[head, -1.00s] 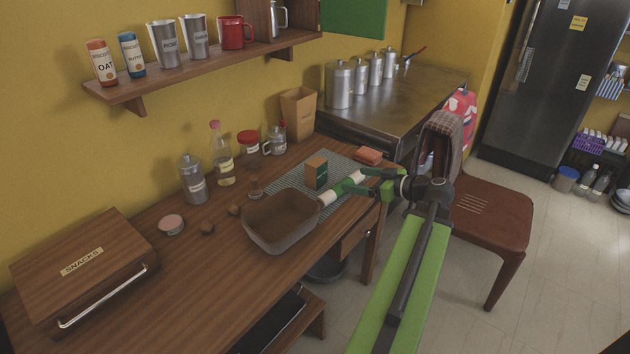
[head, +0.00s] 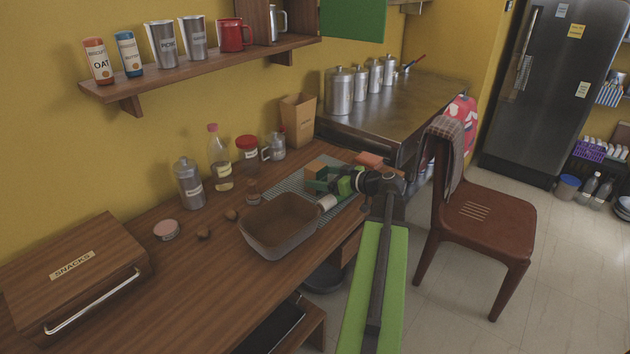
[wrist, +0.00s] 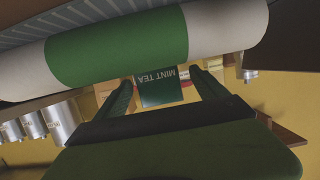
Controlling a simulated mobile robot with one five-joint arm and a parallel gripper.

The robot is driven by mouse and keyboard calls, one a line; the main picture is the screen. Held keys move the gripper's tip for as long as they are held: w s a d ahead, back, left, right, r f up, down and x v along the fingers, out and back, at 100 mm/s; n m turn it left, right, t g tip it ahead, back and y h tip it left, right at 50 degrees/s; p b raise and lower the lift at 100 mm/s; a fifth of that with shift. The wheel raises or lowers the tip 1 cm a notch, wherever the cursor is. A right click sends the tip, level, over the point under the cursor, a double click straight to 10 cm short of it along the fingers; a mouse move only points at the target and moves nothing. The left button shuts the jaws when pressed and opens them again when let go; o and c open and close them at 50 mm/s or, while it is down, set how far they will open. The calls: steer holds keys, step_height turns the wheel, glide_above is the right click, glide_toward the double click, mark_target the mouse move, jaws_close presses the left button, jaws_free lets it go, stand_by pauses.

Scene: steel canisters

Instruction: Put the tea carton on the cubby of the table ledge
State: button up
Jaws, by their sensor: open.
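The tea carton is a small box with a brown top (head: 317,165) and a green "MINT TEA" face (wrist: 160,88). It stands on the grey ribbed mat (head: 290,184) on the wooden table. My gripper (head: 320,181) is open at the carton, covering most of its front in the head view. In the wrist view, which is upside down, the carton shows between the two fingers of my gripper (wrist: 162,82); I cannot tell whether they touch it.
A white roll with a green band (head: 327,203) lies beside my gripper. A red-orange block (head: 369,159), a paper bag (head: 297,120) and several jars stand nearby. Mugs and shakers fill much of the wall ledge.

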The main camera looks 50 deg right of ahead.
mark_target(316, 166)
steer(key=x, duration=0.3)
steer(key=shift+w+d+b, duration=0.1)
steer(key=shift+w+b, duration=0.1)
steer(key=shift+b, duration=0.1)
steer(key=c, duration=1.6)
steer(key=shift+r, duration=0.1)
step_height(316, 166, up, 4)
steer(key=p, duration=0.4)
steer(key=shift+r+p, duration=0.2)
steer(key=shift+p, duration=0.15)
steer(key=s+d+r+p, duration=0.5)
steer(key=d+r+p, duration=0.1)
steer(key=d, duration=0.5)
step_height(316, 166, up, 14)
steer(key=p, duration=1.4)
steer(key=shift+w, duration=0.15)
